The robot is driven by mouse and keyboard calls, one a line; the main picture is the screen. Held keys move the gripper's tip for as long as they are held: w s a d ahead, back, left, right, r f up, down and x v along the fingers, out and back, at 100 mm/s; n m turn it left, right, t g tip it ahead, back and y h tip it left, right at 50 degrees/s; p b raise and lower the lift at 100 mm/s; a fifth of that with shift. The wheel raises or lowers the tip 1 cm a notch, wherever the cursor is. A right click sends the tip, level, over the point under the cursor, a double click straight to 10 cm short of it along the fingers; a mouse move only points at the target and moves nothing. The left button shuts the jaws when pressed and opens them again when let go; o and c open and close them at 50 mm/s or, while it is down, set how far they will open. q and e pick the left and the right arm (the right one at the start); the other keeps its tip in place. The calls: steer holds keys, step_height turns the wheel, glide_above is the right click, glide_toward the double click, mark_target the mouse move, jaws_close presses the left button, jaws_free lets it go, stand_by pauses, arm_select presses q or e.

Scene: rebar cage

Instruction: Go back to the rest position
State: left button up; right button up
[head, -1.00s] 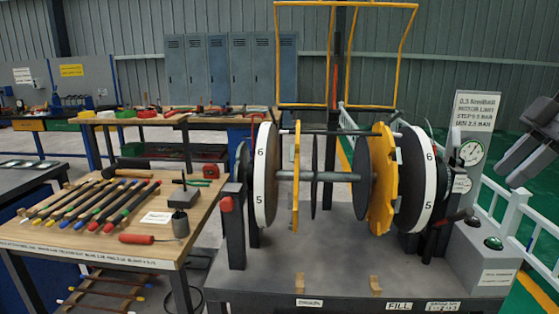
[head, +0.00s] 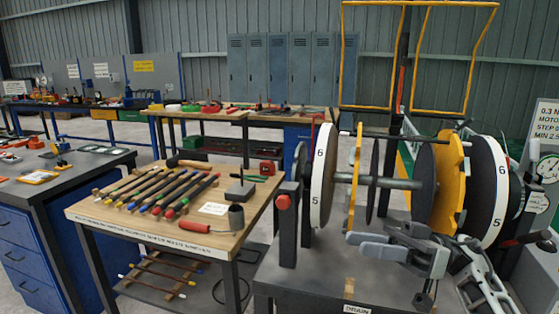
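My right gripper (head: 362,244) is at the lower right in the head view, with my grey arm coming in from the right. It is in front of the machine with the numbered wheels and overlaps its base in the picture. Its two fingers point left and overlap each other, so I cannot tell whether they are apart or closed. I see no object between them. My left gripper is out of view.
The machine has a white-rimmed wheel (head: 322,178), a yellow plate (head: 449,185) and a grey base (head: 300,270). A wooden table (head: 95,212) left of it carries several coloured-end rods and a red-handled tool (head: 187,226). A dark bench (head: 70,180) stands further left. Grey floor shows between.

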steer(key=w+d+r+m+t+h, duration=0.4)
steer(key=w+t, duration=0.3)
steer(key=t, duration=0.5)
steer(key=w+d+r+m+t+h, duration=0.3)
steer(key=w+d+m+t, duration=0.4)
steer(key=t, duration=0.5)
steer(key=w+d+f+m+g+h, duration=0.1)
steer(key=w+d+f+g+h, duration=0.1)
steer(key=w+d+f+h, duration=0.4)
steer(key=w+d+f+m+g+h, duration=0.1)
steer(key=d+f+g+h, duration=0.15)
steer(key=f+h, duration=0.65)
steer(key=s+a+f+g+y, duration=0.1)
steer(key=s+a+f+g, duration=0.1)
steer(key=s+a+f, duration=0.5)
steer(key=s+a+f+g+y, duration=0.1)
steer(key=s+a+f, duration=0.3)
steer(key=s+f, duration=0.65)
steer(key=s+a+f+g, duration=0.1)
steer(key=s+a+f, duration=0.1)
steer(key=s, duration=0.5)
steer(key=s+a+f+g+y, duration=0.1)
steer(key=s+a+f, duration=0.2)
steer(key=s, duration=0.4)
steer(key=s+a+f+g, duration=0.2)
steer(key=s+a+f, duration=0.1)
steer(key=s, duration=0.4)
steer(key=shift+f+y, duration=0.3)
steer(key=shift+f, duration=0.5)
